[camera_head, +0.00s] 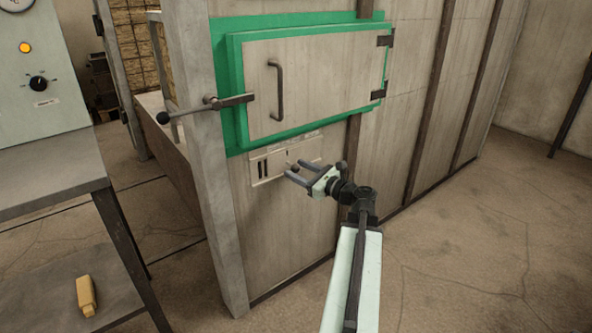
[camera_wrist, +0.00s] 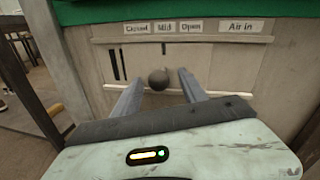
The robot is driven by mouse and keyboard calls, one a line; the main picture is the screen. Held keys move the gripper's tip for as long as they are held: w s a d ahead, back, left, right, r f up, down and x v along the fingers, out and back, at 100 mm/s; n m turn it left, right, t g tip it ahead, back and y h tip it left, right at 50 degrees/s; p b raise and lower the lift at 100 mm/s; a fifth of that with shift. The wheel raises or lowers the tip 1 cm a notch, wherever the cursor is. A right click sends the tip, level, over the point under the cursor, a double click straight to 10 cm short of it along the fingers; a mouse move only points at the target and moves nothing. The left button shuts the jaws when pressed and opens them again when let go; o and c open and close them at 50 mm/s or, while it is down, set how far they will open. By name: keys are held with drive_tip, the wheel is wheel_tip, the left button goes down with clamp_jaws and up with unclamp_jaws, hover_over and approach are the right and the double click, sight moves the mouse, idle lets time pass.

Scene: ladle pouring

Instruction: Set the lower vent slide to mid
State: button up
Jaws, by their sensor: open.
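The lower vent (camera_head: 257,172) is a pale plate low on the kiln wall, below the green-framed door. In the wrist view the vent plate (camera_wrist: 216,60) carries the labels Closed, Mid (camera_wrist: 165,27) and Open. Dark upright slots (camera_wrist: 117,65) show at its left. The slide's round dark knob (camera_wrist: 158,79) appears below Mid, slightly left of a short tick mark (camera_wrist: 163,48). My gripper (camera_wrist: 160,82) is open, with a finger on either side of the knob in that view. Contact cannot be told. In the head view my gripper (camera_head: 294,168) is in front of the plate.
Above the vent is a closed door (camera_head: 320,80) with a dark handle (camera_head: 275,90) and a latch lever (camera_head: 205,105) sticking out left. A grey bench (camera_head: 45,170) with a control box (camera_head: 40,75) stands at the left. The floor at right is clear.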

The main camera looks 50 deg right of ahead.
drive_tip(key=s, duration=0.6)
drive_tip(key=shift+s, duration=0.25)
drive_tip(key=shift+s, duration=0.1)
